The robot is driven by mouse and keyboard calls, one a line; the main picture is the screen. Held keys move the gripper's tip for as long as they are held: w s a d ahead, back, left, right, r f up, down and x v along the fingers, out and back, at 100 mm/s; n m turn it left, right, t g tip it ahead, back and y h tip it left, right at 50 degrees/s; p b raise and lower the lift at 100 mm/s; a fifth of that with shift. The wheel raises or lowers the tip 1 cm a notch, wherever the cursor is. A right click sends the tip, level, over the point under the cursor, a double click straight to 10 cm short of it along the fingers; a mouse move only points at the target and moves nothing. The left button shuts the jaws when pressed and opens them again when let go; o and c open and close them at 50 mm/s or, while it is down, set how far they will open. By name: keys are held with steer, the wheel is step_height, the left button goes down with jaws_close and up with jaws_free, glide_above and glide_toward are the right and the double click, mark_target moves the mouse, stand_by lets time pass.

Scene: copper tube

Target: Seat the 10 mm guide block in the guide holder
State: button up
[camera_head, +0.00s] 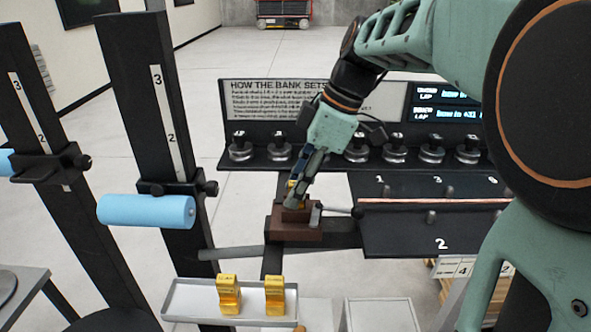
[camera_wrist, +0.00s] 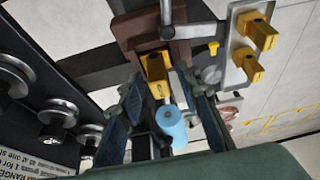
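The brown guide holder (camera_head: 282,236) stands at the left end of the dark bench, and it also shows at the top of the wrist view (camera_wrist: 180,54). A yellow guide block (camera_wrist: 157,68) is at the holder, between my fingers; only slivers of it show in the head view. My gripper (camera_head: 296,195) points down over the holder with its fingers on either side of this block. In the wrist view my gripper (camera_wrist: 160,88) has a finger left and right of the block. Whether the fingers press on it, and how deep it sits, I cannot tell.
Two yellow blocks (camera_head: 228,294) (camera_head: 274,295) stand on a light tray (camera_head: 192,299) in front. A lever with a dark knob (camera_head: 357,212) sticks out right of the holder. A blue roller (camera_head: 147,211) is at the left. Several metal weights (camera_head: 280,150) line the back panel.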

steer(key=v, duration=1.2)
